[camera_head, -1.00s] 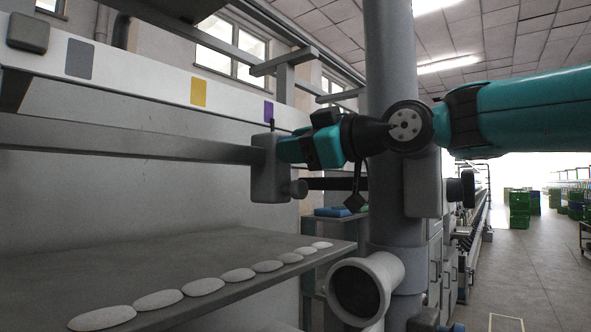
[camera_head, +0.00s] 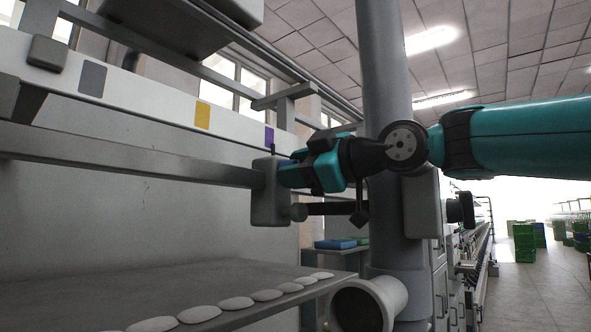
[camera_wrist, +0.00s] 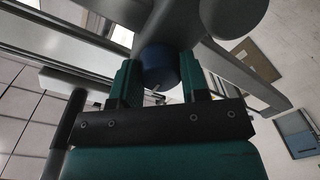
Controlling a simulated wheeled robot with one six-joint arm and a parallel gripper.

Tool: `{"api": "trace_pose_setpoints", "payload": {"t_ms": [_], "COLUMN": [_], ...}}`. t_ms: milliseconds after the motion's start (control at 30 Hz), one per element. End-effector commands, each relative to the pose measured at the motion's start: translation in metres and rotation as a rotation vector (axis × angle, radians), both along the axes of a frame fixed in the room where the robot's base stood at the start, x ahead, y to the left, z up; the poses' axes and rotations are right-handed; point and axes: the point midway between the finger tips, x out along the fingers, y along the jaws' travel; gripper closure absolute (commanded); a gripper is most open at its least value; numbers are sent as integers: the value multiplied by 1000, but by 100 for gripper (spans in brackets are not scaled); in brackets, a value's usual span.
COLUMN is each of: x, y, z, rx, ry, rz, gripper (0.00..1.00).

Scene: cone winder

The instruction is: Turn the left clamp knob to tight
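The left clamp knob is a blue round knob (camera_wrist: 160,68) with a short pale mark on its near face, in the upper middle of the wrist view. My gripper (camera_wrist: 160,78) has one teal finger on each side of it, with no clear gap, and looks shut on it. In the head view my gripper (camera_head: 286,177) reaches left to the grey clamp block (camera_head: 264,205) at the end of a grey rail. The fingers and wrist mostly hide the knob there. I cannot read its setting.
The grey rail (camera_head: 130,162) runs left from the clamp block. Below is a grey shelf (camera_head: 130,287) with several pale flat discs along its edge. A thick grey column (camera_head: 383,60) stands behind my wrist. The aisle at right is open, with green crates (camera_head: 524,243).

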Motion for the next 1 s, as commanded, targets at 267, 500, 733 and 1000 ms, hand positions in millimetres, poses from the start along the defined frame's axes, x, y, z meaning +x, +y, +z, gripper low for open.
{"api": "trace_pose_setpoints", "payload": {"t_ms": [267, 500, 733, 1000], "x": [0, 0, 0, 1], "y": [0, 0, 0, 0], "z": [0, 1, 31, 102], "rx": [0, 1, 2, 1], "ry": [0, 0, -4, -5], "rz": [0, 1, 0, -1], "gripper": [35, 35, 35, 35]}}
